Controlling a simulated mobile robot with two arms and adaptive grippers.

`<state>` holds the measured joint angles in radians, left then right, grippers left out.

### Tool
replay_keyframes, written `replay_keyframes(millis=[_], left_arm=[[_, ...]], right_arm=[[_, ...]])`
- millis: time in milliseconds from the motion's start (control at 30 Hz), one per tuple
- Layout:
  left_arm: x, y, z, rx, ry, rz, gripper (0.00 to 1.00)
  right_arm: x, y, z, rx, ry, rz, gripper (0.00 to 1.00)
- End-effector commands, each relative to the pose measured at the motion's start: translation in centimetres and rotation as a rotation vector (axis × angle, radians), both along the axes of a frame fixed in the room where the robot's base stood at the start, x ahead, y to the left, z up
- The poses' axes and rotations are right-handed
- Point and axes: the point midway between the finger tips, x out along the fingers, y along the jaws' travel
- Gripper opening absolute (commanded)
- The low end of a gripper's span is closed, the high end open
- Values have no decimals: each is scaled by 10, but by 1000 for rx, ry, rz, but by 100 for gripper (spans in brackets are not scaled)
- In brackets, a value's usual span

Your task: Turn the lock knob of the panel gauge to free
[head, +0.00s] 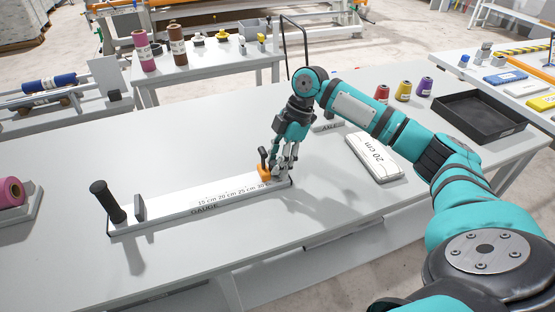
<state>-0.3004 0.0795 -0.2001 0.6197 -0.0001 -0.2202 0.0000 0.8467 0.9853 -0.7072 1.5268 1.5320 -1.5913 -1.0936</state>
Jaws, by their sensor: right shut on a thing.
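The panel gauge (170,211) is a long pale bar on the white table, marked 15 cm, 20 cm, 25 cm and 30. A black upright handle (106,201) and a dark stop stand at its left end. An orange slider (265,172) with a small black lever sits near its right end, by the 30 mark. My right gripper (283,171) points down at the slider's right side, shut on the lock knob, which its fingers mostly hide. The knob's turn position cannot be read. My left gripper is not in view.
A white block marked 20 cm (374,157) lies right of my right gripper, with another labelled block partly behind the arm. Red, yellow and purple thread cones (403,90) and a black tray (480,115) stand farther right. The table in front of the gauge is clear.

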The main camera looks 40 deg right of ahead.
Motion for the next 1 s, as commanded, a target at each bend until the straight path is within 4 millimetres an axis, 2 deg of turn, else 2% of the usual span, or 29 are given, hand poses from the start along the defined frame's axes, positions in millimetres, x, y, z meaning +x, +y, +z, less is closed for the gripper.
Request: replay_keyframes(millis=[133,300,500,933,967,1000], left_arm=[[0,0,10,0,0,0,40],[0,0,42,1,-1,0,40],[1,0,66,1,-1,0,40],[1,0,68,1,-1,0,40],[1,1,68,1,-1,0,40],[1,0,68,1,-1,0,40]], right_arm=[[-1,0,4,-1,2,-31,0],[-3,0,8,-1,5,-185,0],[-3,1,5,-2,3,-357,0],[-2,1,1,2,-3,-410,0],[-2,1,1,2,-3,-410,35],[-2,1,1,2,-2,-410,41]])
